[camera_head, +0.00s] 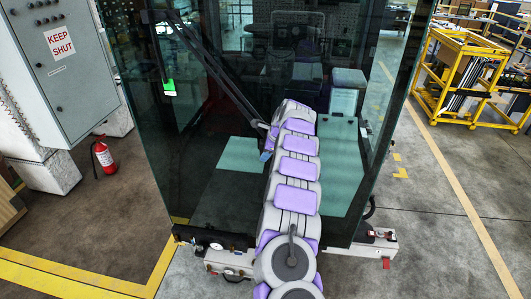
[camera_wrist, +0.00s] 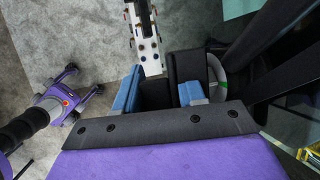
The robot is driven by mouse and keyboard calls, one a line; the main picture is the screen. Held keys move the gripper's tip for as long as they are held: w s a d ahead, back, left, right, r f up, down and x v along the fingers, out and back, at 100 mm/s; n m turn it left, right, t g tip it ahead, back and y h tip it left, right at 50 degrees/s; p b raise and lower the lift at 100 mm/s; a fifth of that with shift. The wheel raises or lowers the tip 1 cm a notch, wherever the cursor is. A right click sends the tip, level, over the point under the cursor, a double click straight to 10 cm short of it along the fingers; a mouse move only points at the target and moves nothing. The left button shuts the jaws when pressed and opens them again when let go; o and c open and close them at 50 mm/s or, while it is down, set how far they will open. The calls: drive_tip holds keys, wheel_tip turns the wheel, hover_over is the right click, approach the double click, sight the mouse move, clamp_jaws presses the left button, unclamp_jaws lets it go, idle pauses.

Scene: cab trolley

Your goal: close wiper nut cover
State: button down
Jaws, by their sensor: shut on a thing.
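My gripper (camera_wrist: 160,88) has blue finger pads, with a dark part between them. It is shut on this part, which looks like the wiper nut cover (camera_wrist: 184,68). The cover's black body shows beside the right pad, next to a grey ring (camera_wrist: 216,72). How far the cover is turned is hard to tell. In the head view, the dark wiper arm (camera_head: 215,72) runs down the cab glass to its lower end, where my gripper (camera_head: 267,153) is. My arm hides much of that spot, and the cover cannot be made out there.
The glass cab (camera_head: 165,150) stands on a white trolley base (camera_head: 228,262); a white beam with bolts (camera_wrist: 146,45) shows in the wrist view. A grey cabinet (camera_head: 65,80) and a red fire extinguisher (camera_head: 104,157) are left. A yellow rack (camera_head: 460,80) is right.

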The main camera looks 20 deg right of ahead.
drive_tip(key=shift+w+r, duration=0.1)
drive_tip(key=shift+r, duration=0.05)
drive_tip(key=c, duration=0.9)
unclamp_jaws()
